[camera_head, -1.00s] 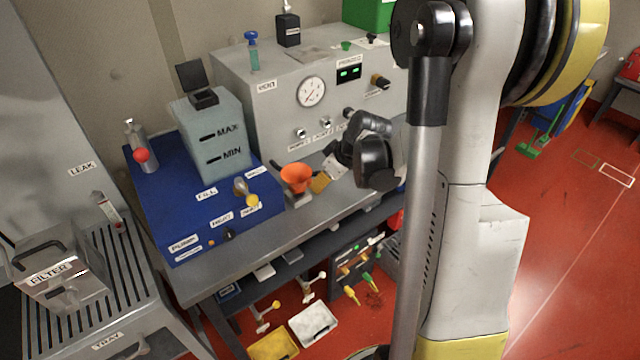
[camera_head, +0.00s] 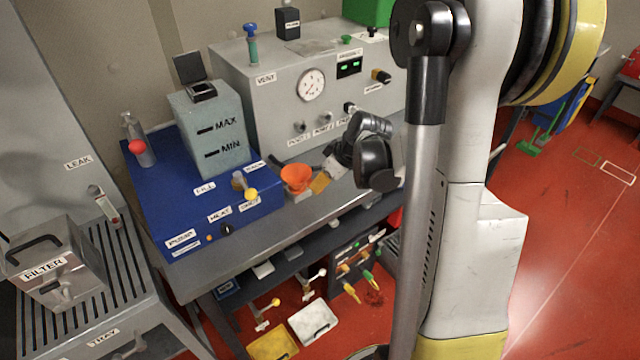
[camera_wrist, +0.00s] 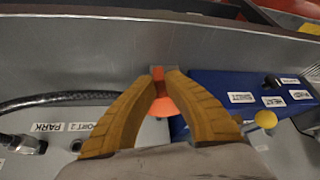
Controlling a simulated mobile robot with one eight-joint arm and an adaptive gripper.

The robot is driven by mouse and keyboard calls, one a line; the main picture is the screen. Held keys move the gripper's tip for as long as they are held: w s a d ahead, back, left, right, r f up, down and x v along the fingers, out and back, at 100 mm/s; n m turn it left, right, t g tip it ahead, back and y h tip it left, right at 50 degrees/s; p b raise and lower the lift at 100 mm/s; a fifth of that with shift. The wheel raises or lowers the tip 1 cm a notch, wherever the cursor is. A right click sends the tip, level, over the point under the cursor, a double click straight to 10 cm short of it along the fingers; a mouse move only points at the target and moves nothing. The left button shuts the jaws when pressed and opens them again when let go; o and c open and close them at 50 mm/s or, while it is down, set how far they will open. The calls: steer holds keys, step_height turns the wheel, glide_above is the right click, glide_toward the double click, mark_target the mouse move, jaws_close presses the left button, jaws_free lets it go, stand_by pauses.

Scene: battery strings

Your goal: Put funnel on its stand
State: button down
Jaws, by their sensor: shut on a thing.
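The orange funnel (camera_head: 297,177) is upright at the front of the bench, just right of the blue unit, with its wide mouth up. In the wrist view the funnel (camera_wrist: 162,105) shows between my two tan fingers. My gripper (camera_wrist: 161,76) is shut on it, the fingertips at a small orange-red part. In the head view one tan finger shows at the funnel's right side. A small grey piece (camera_head: 301,197) shows just below the funnel; I cannot tell if it is the stand or whether the funnel touches it.
The blue unit (camera_head: 180,210) with a knob and yellow ball stands left of the funnel. The grey gauge panel (camera_head: 270,90) with ports is behind. In the wrist view a black hose (camera_wrist: 60,98) runs left of my fingers. The bench's front edge is close.

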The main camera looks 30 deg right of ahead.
steer(key=c, duration=1.5)
jaws_free()
steer(key=v, duration=1.2)
steer(key=s+a+r+m+t+h, duration=0.1)
steer(key=s+a, duration=0.4)
steer(key=a, duration=0.5)
steer(key=s+a+r+m+b, duration=0.1)
steer(key=s+a+m, duration=0.1)
steer(key=s+a, duration=0.4)
steer(key=a, duration=0.3)
steer(key=shift+a+r+m+t+h, duration=0.35)
steer(key=shift+a+m+t+h, duration=0.05)
